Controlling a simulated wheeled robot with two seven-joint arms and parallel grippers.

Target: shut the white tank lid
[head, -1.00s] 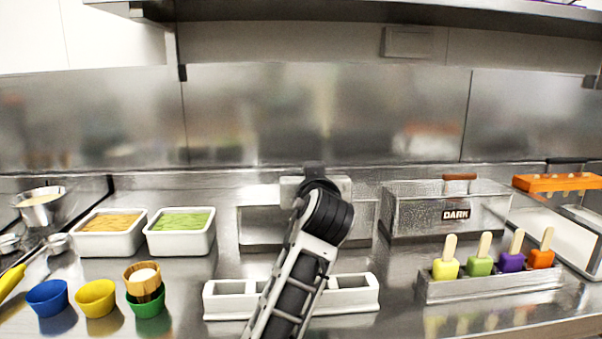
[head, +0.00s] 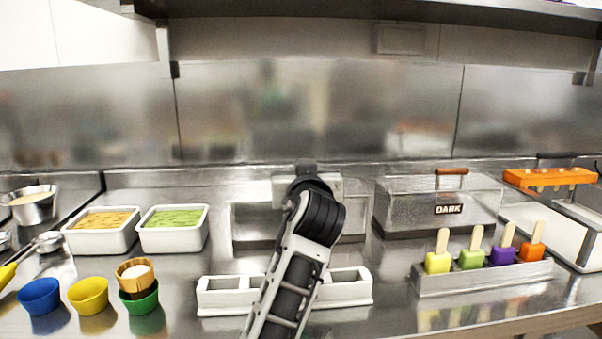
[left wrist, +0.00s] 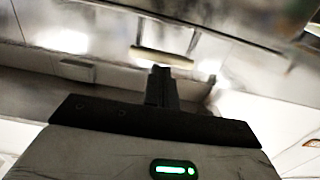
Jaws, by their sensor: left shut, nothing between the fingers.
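A metal tank (head: 249,222) without a readable label stands behind my left arm, mid-counter in the head view. The arm hides its middle, and I cannot make out its lid there. My left gripper (head: 305,166) is above the tank, mostly behind my wrist. In the left wrist view the gripper (left wrist: 161,84) is shut and empty, its narrow fingers together. Just beyond the fingertips is a pale bar-like handle (left wrist: 162,56) on a shiny metal surface, perhaps the lid. I cannot tell whether they touch. My right gripper is not in view.
A DARK-labelled tank (head: 408,213) with a wooden handle stands to the right. White tubs (head: 171,240) and coloured cups stand at left. A shelf (head: 380,10) hangs above.

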